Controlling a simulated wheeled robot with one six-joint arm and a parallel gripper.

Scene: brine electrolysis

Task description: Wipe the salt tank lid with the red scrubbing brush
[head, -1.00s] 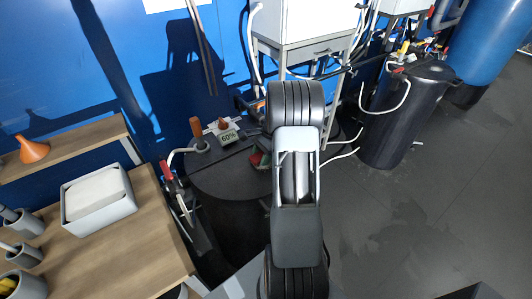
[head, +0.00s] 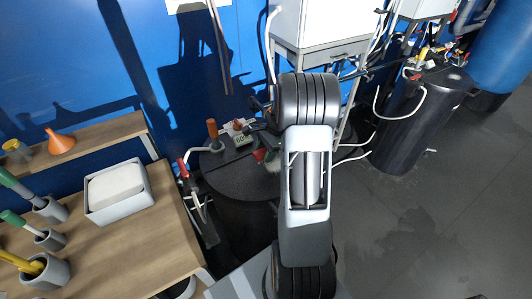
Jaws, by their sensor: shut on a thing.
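A black round tank with a flat dark lid (head: 225,180) stands left of my arm. The red scrubbing brush (head: 259,155) shows as a small red patch at the lid's back right, beside my arm. My gripper (head: 268,147) is mostly hidden behind my own arm, at the brush over the lid, and is shut on it. I cannot tell whether the bristles touch the lid. An orange-topped fitting (head: 213,132) and a small display (head: 243,140) sit at the lid's back edge.
A wooden bench (head: 120,245) at the left holds a grey bin (head: 119,192) and cups with tools. An orange funnel (head: 60,143) sits on a shelf. A second black tank (head: 412,120) stands right, with hoses. Floor at the right is clear.

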